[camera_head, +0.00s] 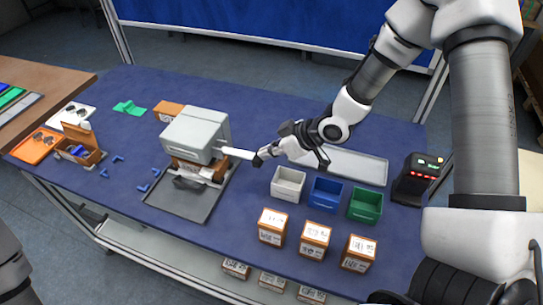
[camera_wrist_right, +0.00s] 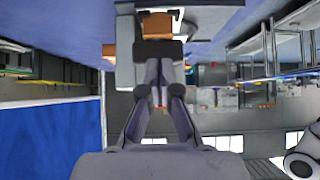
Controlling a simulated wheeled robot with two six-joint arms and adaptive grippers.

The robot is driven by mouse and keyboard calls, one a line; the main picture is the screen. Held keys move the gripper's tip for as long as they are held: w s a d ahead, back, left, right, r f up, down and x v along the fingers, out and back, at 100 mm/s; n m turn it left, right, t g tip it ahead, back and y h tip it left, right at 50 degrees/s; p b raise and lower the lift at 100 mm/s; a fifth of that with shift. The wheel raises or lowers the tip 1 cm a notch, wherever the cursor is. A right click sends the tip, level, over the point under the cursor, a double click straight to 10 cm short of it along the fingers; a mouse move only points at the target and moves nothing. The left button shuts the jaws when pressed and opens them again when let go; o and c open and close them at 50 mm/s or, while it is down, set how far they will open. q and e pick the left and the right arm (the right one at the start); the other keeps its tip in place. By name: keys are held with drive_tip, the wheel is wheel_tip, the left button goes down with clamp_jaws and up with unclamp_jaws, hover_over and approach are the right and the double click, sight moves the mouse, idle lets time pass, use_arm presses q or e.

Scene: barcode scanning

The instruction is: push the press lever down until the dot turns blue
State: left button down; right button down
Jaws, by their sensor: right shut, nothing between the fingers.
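The press (camera_head: 193,134) is a light grey box-shaped head over a dark base plate, left of the table's middle. Its white lever (camera_head: 238,152) sticks out to the right and looks nearly level. An orange part sits under the head. My right gripper (camera_head: 262,157) is shut and empty at the lever's outer end; I cannot tell whether it touches. In the right wrist view the closed fingers (camera_wrist_right: 160,100) point towards an orange block and a dark part. I cannot make out the dot or its colour. My left gripper is out of view.
Grey, blue (camera_head: 326,193) and green bins stand right of the press, with several orange-white boxes (camera_head: 315,238) in front. A flat grey tray (camera_head: 350,166) lies behind them. A dark device (camera_head: 416,178) with red lights stands at right. An open orange box (camera_head: 82,145) is at left.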

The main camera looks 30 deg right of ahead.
wheel_tip(320, 180, down, 6)
drive_tip(key=t+y+b, duration=0.2)
drive_tip(key=b, duration=0.4)
drive_tip(key=shift+w+f+b, duration=0.2)
drive_tip(key=shift+b, duration=0.15)
drive_tip(key=shift+s+f, duration=0.1)
idle(0.3)
drive_tip(key=shift+d, duration=0.1)
idle(0.7)
